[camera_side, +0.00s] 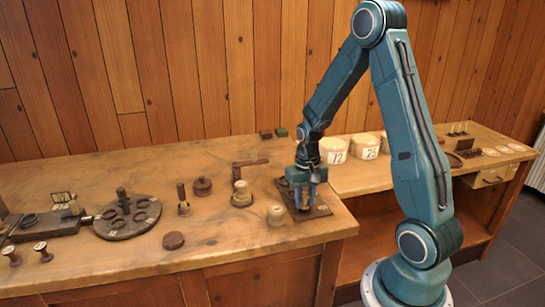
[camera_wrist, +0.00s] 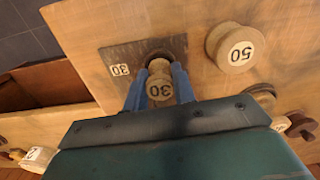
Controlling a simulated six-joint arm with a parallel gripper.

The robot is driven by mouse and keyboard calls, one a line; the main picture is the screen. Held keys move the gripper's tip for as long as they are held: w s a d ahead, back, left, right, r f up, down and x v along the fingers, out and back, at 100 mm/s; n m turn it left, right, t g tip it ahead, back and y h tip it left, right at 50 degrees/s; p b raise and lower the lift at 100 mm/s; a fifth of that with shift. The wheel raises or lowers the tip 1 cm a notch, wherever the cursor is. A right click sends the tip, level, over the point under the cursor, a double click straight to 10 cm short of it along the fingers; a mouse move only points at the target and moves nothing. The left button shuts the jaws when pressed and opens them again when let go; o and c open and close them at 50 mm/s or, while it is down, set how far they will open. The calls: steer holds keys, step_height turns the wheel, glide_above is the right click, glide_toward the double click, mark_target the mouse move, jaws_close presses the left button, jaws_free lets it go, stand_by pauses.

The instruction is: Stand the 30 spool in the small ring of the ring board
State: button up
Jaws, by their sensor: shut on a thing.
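The ring board (camera_wrist: 118,55) carries a 30 label. A dark round ring (camera_wrist: 158,53) shows just beyond the spool top and between the fingers. The spool's lower end is hidden, so I cannot tell whether it is inside a ring.
A 50 spool (camera_wrist: 236,48) stands beside the board on the bench. Other spools (camera_side: 242,193), a dark puck (camera_side: 173,240) and a round dark holder (camera_side: 128,216) stand to the left. White tubs marked 12 (camera_side: 333,151) and 26 (camera_side: 366,147) stand behind at the right.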

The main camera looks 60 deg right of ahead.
steer(key=shift+f, duration=0.55)
stand_by(1.5)
steer(key=o, duration=1)
steer(key=shift+r, duration=0.2)
steer(key=shift+r, duration=4.05)
